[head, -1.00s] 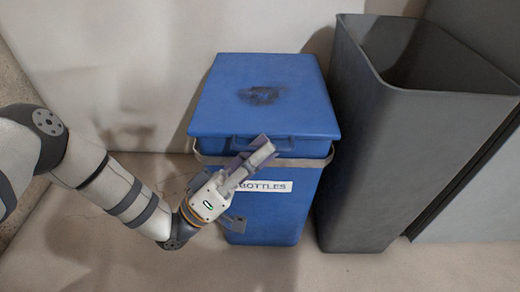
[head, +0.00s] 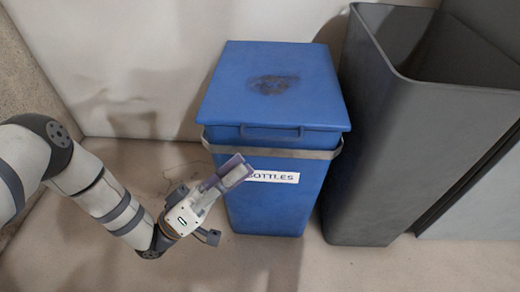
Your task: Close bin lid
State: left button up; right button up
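The blue bin (head: 265,205) stands upright on the floor, with a white "BOTTLES" label (head: 272,177) on its front. Its blue lid (head: 270,105) lies down over the top, with a dark smudge in the middle and a handle (head: 270,132) at the front edge. I see no open gap under the lid. My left gripper (head: 234,173) is in front of the bin's upper left front, below the lid's front edge. Its fingertips look together, with nothing between them. It covers part of the label's left end. My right gripper is not in view.
A tall grey open-topped bin (head: 405,150) stands close to the right of the blue bin. A pale wall (head: 140,65) is behind. The floor (head: 100,240) in front and to the left is clear.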

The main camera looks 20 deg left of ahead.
pick_arm(q)
jog(key=v, duration=0.4)
jog(key=shift+s+a, duration=0.1)
